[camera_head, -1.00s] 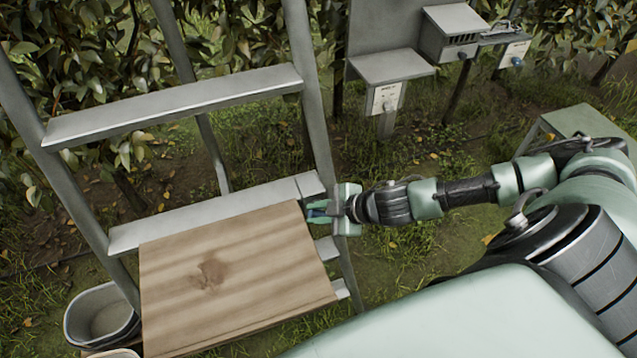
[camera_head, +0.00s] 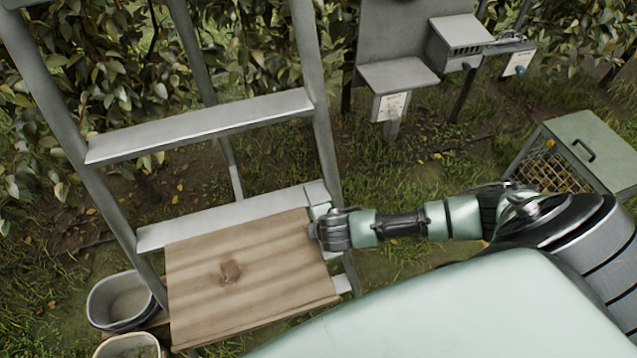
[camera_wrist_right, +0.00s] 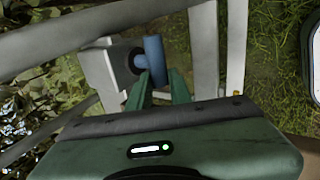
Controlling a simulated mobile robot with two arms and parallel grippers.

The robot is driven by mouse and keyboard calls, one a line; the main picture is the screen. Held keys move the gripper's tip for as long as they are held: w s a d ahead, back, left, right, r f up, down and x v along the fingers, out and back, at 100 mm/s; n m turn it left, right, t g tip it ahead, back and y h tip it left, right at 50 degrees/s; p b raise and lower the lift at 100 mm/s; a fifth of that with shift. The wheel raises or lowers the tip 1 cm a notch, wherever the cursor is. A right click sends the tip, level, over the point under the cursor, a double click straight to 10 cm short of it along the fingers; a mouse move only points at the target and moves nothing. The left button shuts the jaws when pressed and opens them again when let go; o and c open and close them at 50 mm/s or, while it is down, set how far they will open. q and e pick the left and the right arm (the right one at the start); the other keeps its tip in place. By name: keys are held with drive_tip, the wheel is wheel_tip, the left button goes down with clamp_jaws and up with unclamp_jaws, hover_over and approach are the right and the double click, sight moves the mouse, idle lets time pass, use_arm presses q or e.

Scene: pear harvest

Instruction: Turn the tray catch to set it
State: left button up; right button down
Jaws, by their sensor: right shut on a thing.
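The wooden tray (camera_head: 245,275) lies level against the ladder's lower rung (camera_head: 230,217). The tray catch (camera_wrist_right: 152,62) is a blue knob on a pale grey block (camera_wrist_right: 108,72), seen in the right wrist view. My right gripper (camera_wrist_right: 158,88) has its green fingertips shut on the lower end of the blue catch. In the head view my right gripper (camera_head: 320,218) is at the tray's right rear corner, beside the ladder's right leg. There my own wrist hides the catch and most of the fingers. My left gripper is not in view.
A grey stand with a shelf (camera_head: 398,74) is at the back right. A green-topped crate (camera_head: 590,150) with a mesh side stands at the right. Grass lies open between them.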

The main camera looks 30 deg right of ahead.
idle(0.4)
drive_tip(key=c, duration=1.6)
unclamp_jaws()
drive_tip(key=shift+o, duration=0.2)
drive_tip(key=b+v, duration=0.1)
drive_tip(key=v, duration=0.6)
drive_tip(key=shift+s+r, duration=0.15)
drive_tip(key=shift+r, duration=0.1)
drive_tip(key=shift+a, duration=0.1)
drive_tip(key=shift+s, duration=0.1)
